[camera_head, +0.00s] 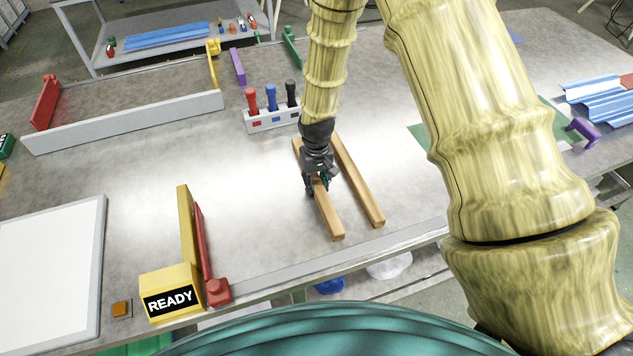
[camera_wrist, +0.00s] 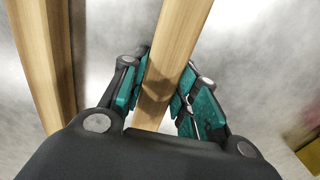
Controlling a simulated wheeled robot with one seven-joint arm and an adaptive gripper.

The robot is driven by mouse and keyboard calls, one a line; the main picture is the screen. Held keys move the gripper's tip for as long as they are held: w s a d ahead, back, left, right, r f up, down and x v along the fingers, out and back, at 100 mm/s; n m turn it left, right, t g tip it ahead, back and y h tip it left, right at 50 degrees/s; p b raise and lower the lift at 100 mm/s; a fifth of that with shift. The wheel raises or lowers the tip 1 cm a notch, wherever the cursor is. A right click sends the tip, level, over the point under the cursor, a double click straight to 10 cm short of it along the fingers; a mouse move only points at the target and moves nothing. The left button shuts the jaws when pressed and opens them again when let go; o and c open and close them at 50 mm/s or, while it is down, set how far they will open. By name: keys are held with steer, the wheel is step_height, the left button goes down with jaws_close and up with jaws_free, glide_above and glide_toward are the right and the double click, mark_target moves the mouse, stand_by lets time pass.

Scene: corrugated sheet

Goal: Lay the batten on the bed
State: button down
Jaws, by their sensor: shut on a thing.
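Two light wooden battens lie side by side, nearly parallel, at the middle of the grey table. My gripper (camera_head: 317,186) is shut on the left batten (camera_head: 328,214), around its middle. In the wrist view that held batten (camera_wrist: 178,45) runs between the teal finger pads (camera_wrist: 168,92). I cannot tell whether it touches the table or hangs just above it. The other batten (camera_head: 358,180) lies free to the right; it shows at the left of the wrist view (camera_wrist: 45,60). No thing is clearly marked as the bed; a pale flat panel (camera_head: 48,262) lies at the lower left.
A rack (camera_head: 272,122) with red, blue and black-handled tools stands behind my gripper. A long pale rail (camera_head: 125,122) lies at the back left. Red and yellow upright bars (camera_head: 203,250) stand by a READY block (camera_head: 170,298). Blue corrugated sheets (camera_head: 600,98) are at the right.

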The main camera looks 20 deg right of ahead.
steer(key=c, duration=1)
jaws_free()
step_height(320, 180, up, 12)
stand_by(0.3)
